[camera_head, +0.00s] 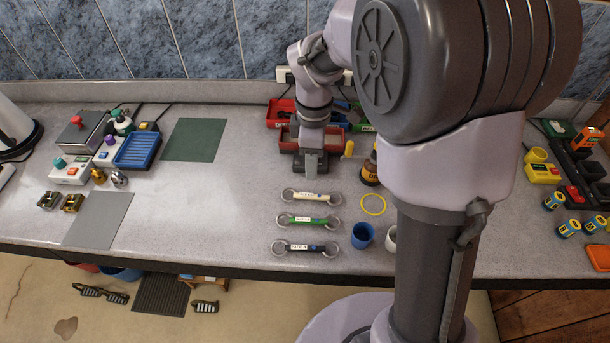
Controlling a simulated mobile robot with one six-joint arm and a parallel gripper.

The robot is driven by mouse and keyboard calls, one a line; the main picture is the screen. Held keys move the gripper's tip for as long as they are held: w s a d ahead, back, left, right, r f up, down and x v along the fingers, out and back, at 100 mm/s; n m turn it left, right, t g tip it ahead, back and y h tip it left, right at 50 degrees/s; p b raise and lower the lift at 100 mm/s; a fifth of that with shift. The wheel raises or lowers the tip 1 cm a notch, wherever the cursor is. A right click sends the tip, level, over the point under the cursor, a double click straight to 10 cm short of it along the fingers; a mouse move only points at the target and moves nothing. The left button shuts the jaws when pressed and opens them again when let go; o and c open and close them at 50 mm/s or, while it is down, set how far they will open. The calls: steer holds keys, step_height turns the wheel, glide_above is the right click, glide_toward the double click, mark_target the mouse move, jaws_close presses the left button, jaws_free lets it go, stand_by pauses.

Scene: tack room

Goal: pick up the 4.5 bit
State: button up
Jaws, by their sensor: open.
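Three bits with ring ends lie in a column on the grey counter. The cream bit (312,196) is farthest back, the green bit (305,220) is in the middle, and the black bit (300,247) is nearest the front edge. Each carries a small label; the print is too small to tell which reads 4.5. My gripper (310,172) is open and points down, just behind the cream bit in the picture. It appears empty, and its height above the counter is hard to judge. My arm hides part of the counter to the right.
Red bins (327,141) stand behind my gripper. A brown bottle (369,173), yellow ring (373,204) and blue cup (363,235) are right of the bits. A green mat (194,139) and grey mat (98,219) lie left. The counter between the mats and bits is clear.

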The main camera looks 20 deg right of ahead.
steer(key=b, duration=0.2)
glide_above(312, 195)
steer(key=f, duration=0.6)
steer(key=shift+w+f, duration=0.2)
steer(key=f+b, duration=0.1)
steer(key=f, duration=0.1)
steer(key=f+b, duration=0.1)
steer(key=f, duration=0.2)
steer(key=shift+s+f+b, duration=0.2)
steer(key=shift+f+b, duration=0.1)
steer(key=shift+r, duration=0.1)
jaws_close()
